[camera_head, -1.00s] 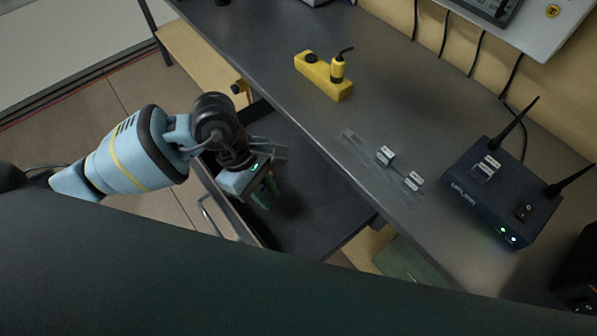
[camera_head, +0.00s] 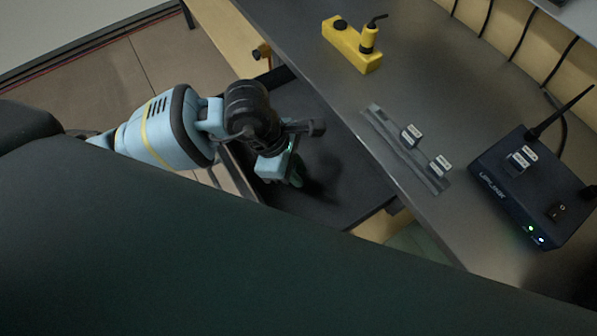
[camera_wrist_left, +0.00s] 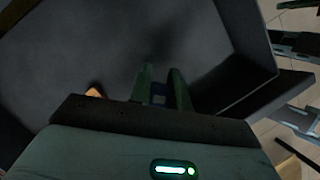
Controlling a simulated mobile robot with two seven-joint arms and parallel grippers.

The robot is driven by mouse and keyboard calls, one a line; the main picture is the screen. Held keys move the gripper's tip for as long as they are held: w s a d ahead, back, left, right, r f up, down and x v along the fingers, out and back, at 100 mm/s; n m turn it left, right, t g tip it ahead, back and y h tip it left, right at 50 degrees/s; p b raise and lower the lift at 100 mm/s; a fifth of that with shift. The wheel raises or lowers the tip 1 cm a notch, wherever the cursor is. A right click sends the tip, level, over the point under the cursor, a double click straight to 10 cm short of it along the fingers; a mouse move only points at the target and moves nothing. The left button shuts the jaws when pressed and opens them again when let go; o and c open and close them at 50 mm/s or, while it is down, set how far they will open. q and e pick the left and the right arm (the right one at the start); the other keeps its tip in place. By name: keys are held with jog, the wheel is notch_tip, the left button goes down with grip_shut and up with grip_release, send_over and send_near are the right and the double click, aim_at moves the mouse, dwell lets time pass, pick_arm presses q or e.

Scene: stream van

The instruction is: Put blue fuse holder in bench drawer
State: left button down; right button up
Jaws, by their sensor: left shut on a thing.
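The bench drawer (camera_head: 335,165) is pulled open below the bench top, with a dark, flat inside. My left gripper (camera_head: 294,180) is over the drawer's inside, near its left side in the head view. In the left wrist view, the green fingers (camera_wrist_left: 163,80) are shut on a small blue thing, likely the blue fuse holder (camera_wrist_left: 158,98), mostly hidden between them. The drawer floor (camera_wrist_left: 105,45) lies beyond the fingertips there; I cannot tell whether the holder touches it. My right gripper is out of view.
On the bench top are a yellow tool holder (camera_head: 352,46), a grey rail (camera_head: 381,122) with labelled blocks (camera_head: 411,136), and a dark router (camera_head: 530,190) with antennas. The drawer wall (camera_wrist_left: 246,35) is right of the fingers in the wrist view.

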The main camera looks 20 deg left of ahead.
pick_arm(q)
jog(key=shift+f, duration=2.4)
jog(key=shift+f, duration=0.2)
jog(key=c, duration=1.3)
grip_release()
jog(key=shift+r, duration=0.15)
jog(key=v, duration=1.2)
jog(key=shift+d+r, duration=0.1)
